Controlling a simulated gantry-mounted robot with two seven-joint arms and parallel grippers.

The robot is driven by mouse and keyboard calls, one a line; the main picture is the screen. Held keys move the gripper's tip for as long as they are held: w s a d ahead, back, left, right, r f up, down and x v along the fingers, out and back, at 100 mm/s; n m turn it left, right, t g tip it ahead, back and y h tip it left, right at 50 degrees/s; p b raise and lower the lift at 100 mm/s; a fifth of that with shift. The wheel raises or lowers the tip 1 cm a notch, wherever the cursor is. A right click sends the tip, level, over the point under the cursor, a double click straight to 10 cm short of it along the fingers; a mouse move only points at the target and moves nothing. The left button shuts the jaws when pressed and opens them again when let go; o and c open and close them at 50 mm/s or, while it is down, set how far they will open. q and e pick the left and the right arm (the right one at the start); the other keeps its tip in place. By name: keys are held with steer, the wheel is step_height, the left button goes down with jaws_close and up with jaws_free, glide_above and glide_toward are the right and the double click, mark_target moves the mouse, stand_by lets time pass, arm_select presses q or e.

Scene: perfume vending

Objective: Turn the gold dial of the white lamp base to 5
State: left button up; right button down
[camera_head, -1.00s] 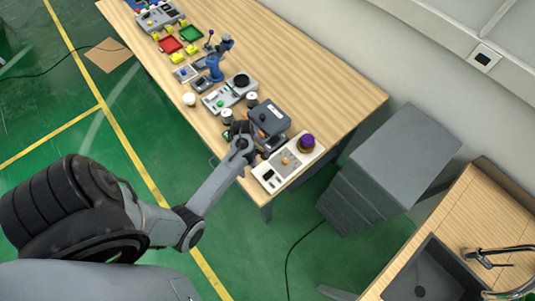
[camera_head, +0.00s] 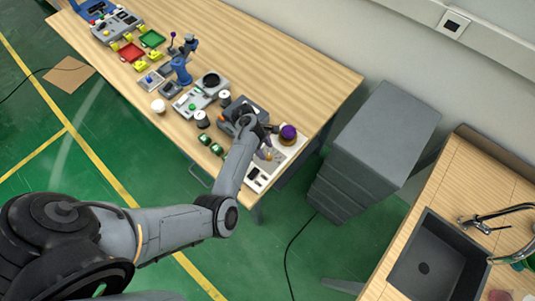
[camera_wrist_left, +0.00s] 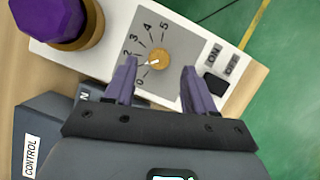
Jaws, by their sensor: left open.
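The white lamp base (camera_head: 262,175) lies near the right end of the table, with a purple lamp top (camera_head: 288,132) on it. In the left wrist view the white base (camera_wrist_left: 110,58) carries a grey scale plate marked 0 to 5 and a small gold dial (camera_wrist_left: 160,58). The dial's white mark points left and slightly down, around the low numbers near 1. My left gripper (camera_wrist_left: 159,66) is open, its two purple fingers on either side of the dial in the picture, with no contact visible. In the head view my left gripper (camera_head: 267,149) is over the lamp base. My right gripper is not visible.
A dark grey box (camera_head: 240,112) stands beside the lamp base; its edge with a CONTROL label (camera_wrist_left: 32,152) shows in the wrist view. The purple top (camera_wrist_left: 48,20) is close to the dial's left. A black switch (camera_wrist_left: 215,84) is to its right. A grey cabinet (camera_head: 385,130) stands beyond the table.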

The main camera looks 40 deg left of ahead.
mark_target(269, 156)
arm_select(q)
steer(key=shift+x, duration=1.85)
steer(key=c, duration=1)
